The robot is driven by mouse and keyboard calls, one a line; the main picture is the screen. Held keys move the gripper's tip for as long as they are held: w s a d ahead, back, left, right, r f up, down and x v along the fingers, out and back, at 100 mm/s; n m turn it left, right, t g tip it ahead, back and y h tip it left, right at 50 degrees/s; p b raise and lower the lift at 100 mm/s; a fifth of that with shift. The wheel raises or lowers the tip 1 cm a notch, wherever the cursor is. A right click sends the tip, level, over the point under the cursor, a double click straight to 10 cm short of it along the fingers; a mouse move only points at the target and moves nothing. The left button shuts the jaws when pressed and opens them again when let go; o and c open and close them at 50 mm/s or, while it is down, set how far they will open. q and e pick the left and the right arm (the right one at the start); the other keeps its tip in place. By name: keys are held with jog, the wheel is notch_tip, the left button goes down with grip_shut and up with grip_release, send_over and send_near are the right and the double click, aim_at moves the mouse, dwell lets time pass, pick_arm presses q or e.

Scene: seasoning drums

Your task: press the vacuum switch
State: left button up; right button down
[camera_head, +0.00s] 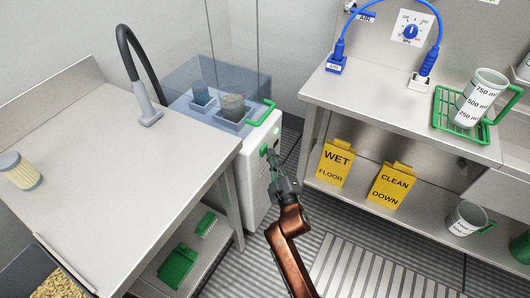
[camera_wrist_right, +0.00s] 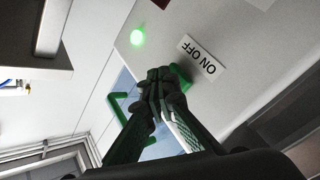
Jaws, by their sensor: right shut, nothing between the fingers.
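The white vacuum machine (camera_head: 252,200) stands between the two steel benches, with a clear lid (camera_head: 215,80) and a green handle (camera_head: 263,113). In the right wrist view its front panel carries an ON OFF label (camera_wrist_right: 197,54) and a lit green lamp (camera_wrist_right: 137,37). A green switch (camera_wrist_right: 183,74) beside the label is partly hidden behind my fingertips. My right gripper (camera_head: 270,156) is shut and empty, its tips at the panel; it also shows in the right wrist view (camera_wrist_right: 160,75). I cannot tell whether the tips touch the switch. My left gripper is out of view.
The left bench (camera_head: 95,150) holds a dark faucet (camera_head: 145,80) and a jar (camera_head: 18,170). The right bench (camera_head: 360,100) bears a jug (camera_head: 478,98) on a green rack. Yellow signs (camera_head: 336,163) stand on its lower shelf. Grooved floor lies between.

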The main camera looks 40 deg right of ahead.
jog(key=shift+w, duration=0.15)
dwell(0.5)
jog(key=shift+w+a, duration=0.2)
jog(key=shift+w, duration=0.1)
jog(key=shift+s+d+p, duration=0.15)
jog(key=shift+s+p, duration=0.2)
jog(key=shift+s, duration=0.05)
dwell(0.3)
